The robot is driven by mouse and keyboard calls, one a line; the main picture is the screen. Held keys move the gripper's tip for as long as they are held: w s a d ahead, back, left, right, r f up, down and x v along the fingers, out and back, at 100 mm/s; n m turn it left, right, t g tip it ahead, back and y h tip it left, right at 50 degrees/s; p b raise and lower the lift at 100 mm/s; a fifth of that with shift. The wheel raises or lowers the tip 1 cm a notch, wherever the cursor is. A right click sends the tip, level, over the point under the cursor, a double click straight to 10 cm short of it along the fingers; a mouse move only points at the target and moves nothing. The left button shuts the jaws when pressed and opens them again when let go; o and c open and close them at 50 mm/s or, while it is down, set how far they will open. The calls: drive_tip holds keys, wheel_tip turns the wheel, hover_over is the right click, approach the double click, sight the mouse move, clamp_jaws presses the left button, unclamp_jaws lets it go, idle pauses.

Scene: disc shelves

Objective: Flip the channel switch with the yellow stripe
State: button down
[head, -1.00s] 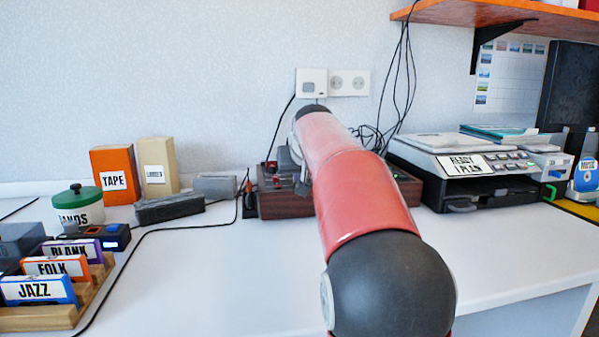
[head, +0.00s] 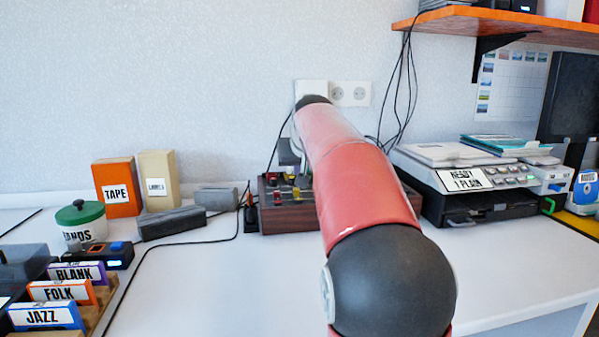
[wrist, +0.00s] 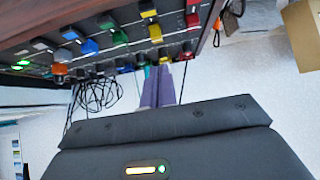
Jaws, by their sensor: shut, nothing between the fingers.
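A dark wooden switch box (head: 290,222) stands on the white desk, partly hidden behind my arm. In the wrist view its panel (wrist: 60,85) fills the top and carries rows of coloured parts. The yellow-striped channel (wrist: 155,33) lies between a green and a red one, with a yellow part (wrist: 163,56) at its end. Yellow parts (head: 296,193) also show in the head view. My gripper's purple-grey fingers (wrist: 160,70) are together and empty, with their tips close to the yellow channel's end. I cannot tell whether they touch it. The yellow switch's tilt is unclear.
A grey block (head: 172,222), boxes and a card rack stand to the left of the switch box. A printer (head: 480,190) stands to its right. Black cables run behind the box and across the desk. The desk in front is clear.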

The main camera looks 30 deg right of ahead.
drive_tip(key=r+v, duration=0.1)
drive_tip(key=v, duration=0.7)
drive_tip(key=shift+w, duration=0.3)
